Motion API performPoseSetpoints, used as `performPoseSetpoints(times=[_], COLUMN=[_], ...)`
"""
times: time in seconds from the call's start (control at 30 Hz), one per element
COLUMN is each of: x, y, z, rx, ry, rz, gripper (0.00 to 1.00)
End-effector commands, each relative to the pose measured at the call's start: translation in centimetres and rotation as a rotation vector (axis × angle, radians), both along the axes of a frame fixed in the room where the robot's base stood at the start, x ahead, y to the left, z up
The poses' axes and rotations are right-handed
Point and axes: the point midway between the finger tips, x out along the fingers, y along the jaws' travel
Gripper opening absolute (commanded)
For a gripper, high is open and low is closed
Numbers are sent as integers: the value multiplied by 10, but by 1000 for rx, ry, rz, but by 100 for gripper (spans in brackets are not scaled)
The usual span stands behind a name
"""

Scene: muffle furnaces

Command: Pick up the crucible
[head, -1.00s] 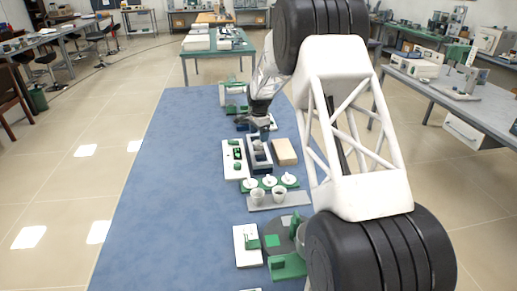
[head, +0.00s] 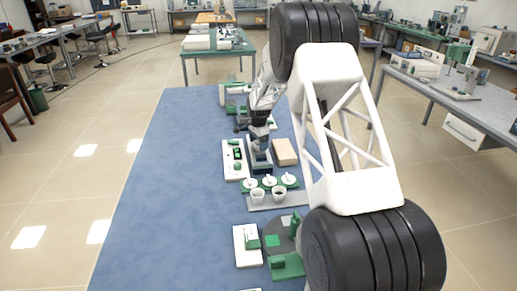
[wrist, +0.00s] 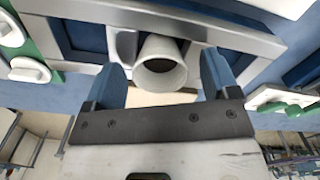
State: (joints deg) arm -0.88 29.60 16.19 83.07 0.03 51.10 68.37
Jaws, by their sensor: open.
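The crucible (wrist: 162,62) is a pale, round, open-mouthed cup in the wrist view, at the grey-and-blue frame (wrist: 85,35). My gripper (wrist: 162,75) is open, with one blue finger on each side of the crucible; gaps show between the fingers and the cup. In the head view my gripper (head: 259,146) is small and reaches down over the dark blue-grey frame (head: 262,167). The crucible there is hidden behind it.
Two white cups (head: 257,196) stand on a grey plate nearer the camera, behind them several white lids (head: 269,181) on a green holder. A white-and-green panel (head: 232,161) lies left of the frame, a beige block (head: 284,152) right. The blue mat's left side is clear.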

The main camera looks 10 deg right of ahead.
Motion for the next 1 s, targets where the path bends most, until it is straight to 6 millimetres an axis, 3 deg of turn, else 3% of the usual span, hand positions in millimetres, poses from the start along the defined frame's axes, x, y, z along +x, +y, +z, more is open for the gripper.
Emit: performPoseSetpoints(times=[0.1,0.43,0.77,1.0], x=[0,0,0,0], y=[0,0,0,0], z=[0,0,2,16], rx=[0,0,0,-1], ry=[0,0,0,-1], rz=[0,0,0,0], gripper=[78,27,27,27])
